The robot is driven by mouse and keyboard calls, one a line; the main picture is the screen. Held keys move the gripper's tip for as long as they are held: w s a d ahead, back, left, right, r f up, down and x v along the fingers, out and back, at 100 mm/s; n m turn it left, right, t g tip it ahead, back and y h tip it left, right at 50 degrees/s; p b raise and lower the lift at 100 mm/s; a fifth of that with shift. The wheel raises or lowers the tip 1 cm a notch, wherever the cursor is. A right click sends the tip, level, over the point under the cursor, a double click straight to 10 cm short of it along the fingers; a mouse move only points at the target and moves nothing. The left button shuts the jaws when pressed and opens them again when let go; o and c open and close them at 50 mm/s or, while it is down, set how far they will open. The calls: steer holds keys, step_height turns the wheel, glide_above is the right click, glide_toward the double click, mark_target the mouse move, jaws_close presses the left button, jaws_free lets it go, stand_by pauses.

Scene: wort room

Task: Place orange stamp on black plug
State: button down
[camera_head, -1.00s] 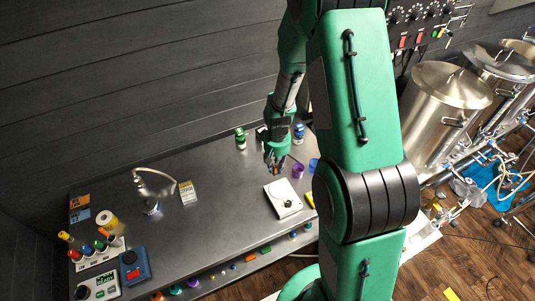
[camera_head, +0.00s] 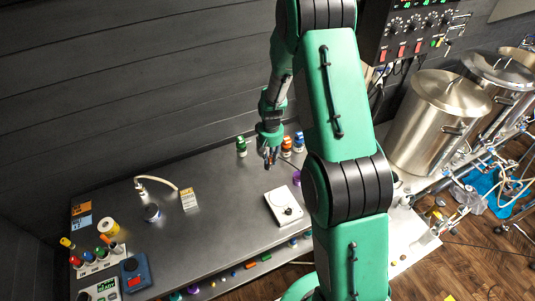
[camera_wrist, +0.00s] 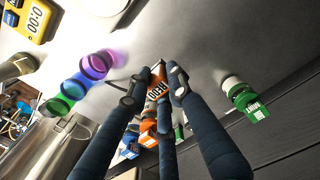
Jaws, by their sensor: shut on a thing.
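My gripper (camera_head: 267,158) is above the back right part of the metal bench. In the wrist view its fingers (camera_wrist: 152,85) are closed around the orange stamp (camera_wrist: 157,78), which has a pale label with dark lettering. The stamp is hidden by the fingers in the head view. A small black round piece (camera_head: 288,211) sits on a white flat device (camera_head: 279,200) in front of the gripper; I cannot tell whether it is the black plug.
Purple (camera_wrist: 96,66), blue and green cups show in the wrist view.

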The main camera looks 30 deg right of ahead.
steer(key=shift+w+d+f+p, duration=0.1)
steer(key=shift+w+d, duration=0.1)
steer(key=shift+w, duration=0.75)
steer(key=shift+w+d+f+p, duration=0.15)
steer(key=shift+w+d, duration=0.1)
steer(key=shift+w, duration=0.7)
steer(key=shift+w+d+f+p, duration=0.1)
steer(key=shift+w+d, duration=0.1)
steer(key=shift+w, duration=0.75)
steer(key=shift+f+p, duration=0.4)
steer(key=shift+f, duration=1.3)
steer(key=shift+f, duration=0.1)
steer(key=c, duration=1.6)
jaws_free()
steer(key=shift+o, duration=0.2)
step_height(320, 180, up, 12)
steer(key=b, duration=0.1)
steer(key=shift+b, duration=0.3)
